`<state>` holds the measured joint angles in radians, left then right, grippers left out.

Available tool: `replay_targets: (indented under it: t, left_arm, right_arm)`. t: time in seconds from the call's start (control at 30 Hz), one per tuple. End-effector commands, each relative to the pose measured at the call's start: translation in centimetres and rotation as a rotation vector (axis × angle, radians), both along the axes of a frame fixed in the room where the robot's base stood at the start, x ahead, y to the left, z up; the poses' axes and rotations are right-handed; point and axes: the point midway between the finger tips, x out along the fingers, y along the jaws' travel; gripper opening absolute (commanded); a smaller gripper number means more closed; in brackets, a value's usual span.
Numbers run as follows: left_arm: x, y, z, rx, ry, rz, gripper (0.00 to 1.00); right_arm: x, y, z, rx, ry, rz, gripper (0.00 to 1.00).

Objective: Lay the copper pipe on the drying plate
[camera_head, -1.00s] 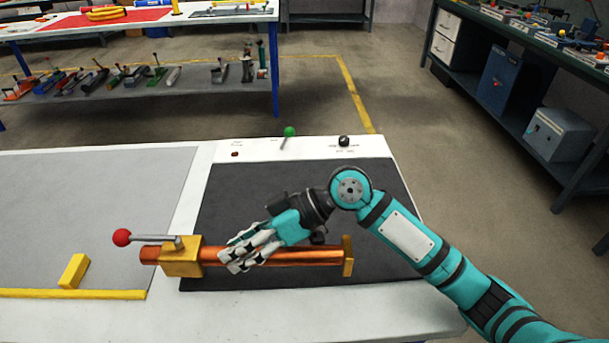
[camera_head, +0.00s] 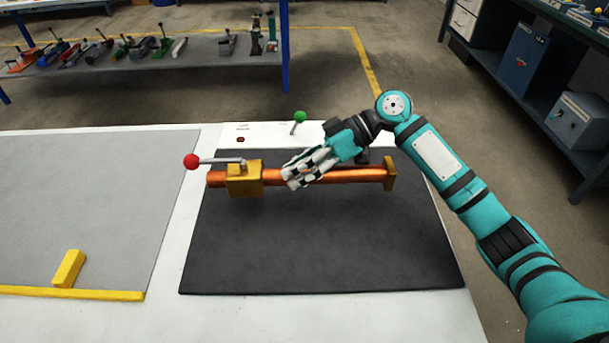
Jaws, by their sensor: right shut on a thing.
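The copper pipe (camera_head: 350,176) runs left to right over the far part of the dark drying plate (camera_head: 320,250). It has a yellow block (camera_head: 244,180) near its left end, a yellow flange (camera_head: 390,173) at its right end, and a lever with a red ball (camera_head: 191,161). My right gripper (camera_head: 298,171) is shut on the pipe near its middle, and its fingers hide part of it. I cannot tell whether the pipe touches the plate. My left gripper is not in view.
A white panel with a green-knobbed lever (camera_head: 299,117) and a red button (camera_head: 240,139) lies behind the plate. A grey mat (camera_head: 80,200) with a yellow block (camera_head: 69,268) and yellow edge strip is at left. The plate's near half is clear.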

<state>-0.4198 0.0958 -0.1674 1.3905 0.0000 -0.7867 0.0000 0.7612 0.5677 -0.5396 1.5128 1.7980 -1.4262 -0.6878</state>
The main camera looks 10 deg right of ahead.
Motion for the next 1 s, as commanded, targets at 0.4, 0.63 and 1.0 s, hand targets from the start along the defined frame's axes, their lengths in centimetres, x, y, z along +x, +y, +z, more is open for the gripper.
replay_targets:
  t: [0.4,0.63,1.0]
  left_arm:
    - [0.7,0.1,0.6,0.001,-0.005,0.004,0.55]
    - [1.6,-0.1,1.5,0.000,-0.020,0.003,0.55]
    - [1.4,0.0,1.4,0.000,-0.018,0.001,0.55]
  right_arm:
    - [1.6,-1.9,-1.6,0.004,0.001,0.001,0.00]
    - [1.6,-1.9,-3.6,0.004,-0.003,0.001,0.00]
    - [1.6,-1.9,-3.8,-0.001,0.001,0.001,0.57]
